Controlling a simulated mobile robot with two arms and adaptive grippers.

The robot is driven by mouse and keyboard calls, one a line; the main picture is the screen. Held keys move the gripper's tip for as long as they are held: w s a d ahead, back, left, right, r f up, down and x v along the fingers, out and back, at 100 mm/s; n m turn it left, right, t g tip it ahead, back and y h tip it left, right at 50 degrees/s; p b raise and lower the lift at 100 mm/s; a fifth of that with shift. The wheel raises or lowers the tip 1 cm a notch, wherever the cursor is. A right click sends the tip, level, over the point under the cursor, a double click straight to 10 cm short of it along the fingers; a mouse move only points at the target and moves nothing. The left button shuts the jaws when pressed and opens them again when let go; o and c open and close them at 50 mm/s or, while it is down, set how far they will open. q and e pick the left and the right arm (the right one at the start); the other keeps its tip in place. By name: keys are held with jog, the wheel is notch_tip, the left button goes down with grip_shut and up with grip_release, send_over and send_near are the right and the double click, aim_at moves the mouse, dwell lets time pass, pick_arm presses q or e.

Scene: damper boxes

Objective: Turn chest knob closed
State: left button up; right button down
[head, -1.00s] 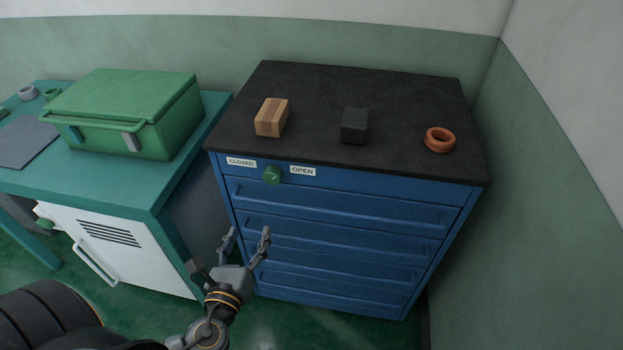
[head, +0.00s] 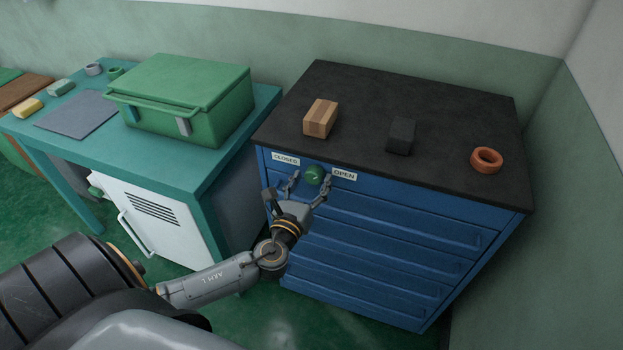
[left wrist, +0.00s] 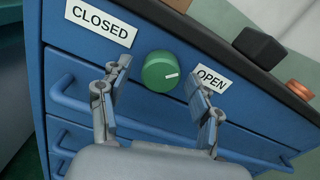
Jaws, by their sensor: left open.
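The green chest knob (head: 315,175) sits on the top front strip of the blue drawer chest (head: 400,225). It lies between a CLOSED label (head: 285,159) on its left and an OPEN label (head: 344,174) on its right. In the left wrist view the knob (left wrist: 160,72) shows a white mark on its right side, pointing toward the OPEN label (left wrist: 211,79). My left gripper (head: 307,187) is open, its fingers spread on either side of the knob, just short of it or level with it; I see no contact. My right gripper is not in view.
On the black chest top are a wooden block (head: 321,118), a dark block (head: 401,136) and an orange ring (head: 486,160). To the left, a teal table (head: 200,165) holds a green box (head: 190,100) and small items. A white cabinet (head: 150,220) stands beneath it.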

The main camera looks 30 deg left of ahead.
pick_arm(q)
jog(key=shift+w, duration=0.2)
jog(key=c, duration=1.1)
jog(key=shift+c, duration=0.2)
